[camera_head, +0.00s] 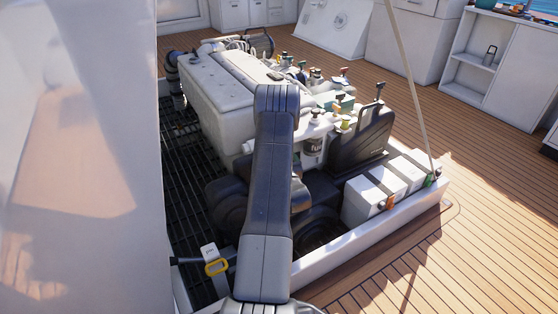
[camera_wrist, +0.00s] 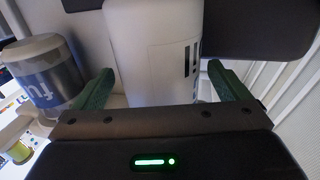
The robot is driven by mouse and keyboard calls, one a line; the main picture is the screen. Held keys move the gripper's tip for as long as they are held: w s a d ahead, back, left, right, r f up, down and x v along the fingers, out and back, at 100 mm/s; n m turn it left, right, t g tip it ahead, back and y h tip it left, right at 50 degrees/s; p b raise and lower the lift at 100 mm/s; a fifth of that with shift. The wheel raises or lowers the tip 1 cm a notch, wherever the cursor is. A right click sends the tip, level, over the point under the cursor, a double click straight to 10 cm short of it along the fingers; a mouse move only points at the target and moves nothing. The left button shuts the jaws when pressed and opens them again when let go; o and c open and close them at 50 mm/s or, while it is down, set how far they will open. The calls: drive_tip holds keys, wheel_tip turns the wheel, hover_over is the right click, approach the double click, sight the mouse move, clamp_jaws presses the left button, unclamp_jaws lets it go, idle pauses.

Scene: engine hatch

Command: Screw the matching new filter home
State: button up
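In the wrist view a large white cylindrical filter (camera_wrist: 150,50) with dark lettering, partly cut off, stands between the two green fingers of my gripper (camera_wrist: 159,75). A finger lies at each side of it, close to its wall. Whether both fingers press on it is not clear. A second canister (camera_wrist: 48,80) with a grey end and a blue "fu" label is to the left. In the head view a canister with dark lettering (camera_head: 313,147) hangs at the engine's near side. My arm hides my gripper and the filter there.
The white engine block (camera_head: 215,85) sits in the open hatch, with several coloured-handled parts on its right. A dark upright panel (camera_head: 362,135) and white boxes (camera_head: 405,172) stand to the right. Dark grating (camera_head: 185,165) runs along the left. A thin pale strut (camera_head: 408,75) slants across the right side.

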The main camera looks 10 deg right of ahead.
drive_tip(key=shift+h, duration=0.3)
drive_tip(key=shift+a+m+h, duration=0.2)
drive_tip(key=shift+m+h, duration=1.3)
drive_tip(key=shift+h, duration=0.6)
drive_tip(key=shift+a+m+h, duration=0.2)
drive_tip(key=shift+m+h, duration=0.5)
drive_tip(key=shift+h, duration=0.4)
drive_tip(key=shift+m+g+h, duration=0.3)
drive_tip(key=shift+m+h, duration=0.3)
drive_tip(key=shift+h, duration=0.3)
drive_tip(key=shift+w+a+m+g+h, duration=0.15)
drive_tip(key=shift+m+g+h, duration=0.45)
drive_tip(key=shift+m+h, duration=0.5)
drive_tip(key=shift+r+m+g+h, duration=0.1)
drive_tip(key=shift+m+g+h, duration=0.25)
drive_tip(key=shift+h, duration=0.55)
drive_tip(key=c, duration=1.7)
